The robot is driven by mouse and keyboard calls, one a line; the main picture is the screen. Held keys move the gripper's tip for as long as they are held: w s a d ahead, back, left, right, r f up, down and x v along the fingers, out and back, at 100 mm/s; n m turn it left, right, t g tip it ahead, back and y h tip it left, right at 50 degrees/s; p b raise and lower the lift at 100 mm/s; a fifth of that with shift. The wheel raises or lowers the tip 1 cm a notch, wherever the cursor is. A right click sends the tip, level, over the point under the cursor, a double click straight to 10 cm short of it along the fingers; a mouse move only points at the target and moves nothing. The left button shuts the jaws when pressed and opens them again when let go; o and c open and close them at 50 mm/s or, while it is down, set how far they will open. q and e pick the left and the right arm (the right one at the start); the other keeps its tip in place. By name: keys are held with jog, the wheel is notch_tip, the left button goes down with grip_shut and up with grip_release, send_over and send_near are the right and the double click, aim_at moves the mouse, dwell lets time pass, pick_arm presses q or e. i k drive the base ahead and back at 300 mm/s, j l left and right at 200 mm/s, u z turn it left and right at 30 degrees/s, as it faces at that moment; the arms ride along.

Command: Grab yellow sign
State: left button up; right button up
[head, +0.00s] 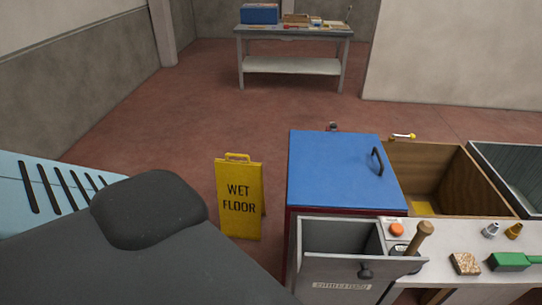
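The yellow sign (239,199) reads "WET FLOOR" and stands upright on the reddish floor, left of the blue-topped cabinet. It has a handle at its top edge. A large dark rounded shape, which looks like a link of my own arm, fills the lower left and ends a little left of the sign. No gripper fingers show in the head view, so neither gripper can be placed relative to the sign.
A blue-topped cabinet (338,170) stands close right of the sign. In front of it is a grey open drawer (340,268). A wooden bin (465,180) and a cluttered worktop (435,243) lie to the right. A light blue slotted panel (15,205) is at left. Floor behind the sign is clear to a far table (292,66).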

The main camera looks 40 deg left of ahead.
aim_at(239, 184)
jog(key=j+z, duration=0.25)
jog(key=j, duration=1.85)
jog(key=j+z, duration=0.1)
jog(key=j, duration=1.15)
jog(key=k+j, duration=0.1)
jog(key=j, duration=1.1)
jog(key=j+z, duration=0.35)
jog(key=j, duration=0.3)
jog(key=k+j+z, duration=0.15)
jog(key=j+z, duration=0.2)
jog(key=j, duration=0.3)
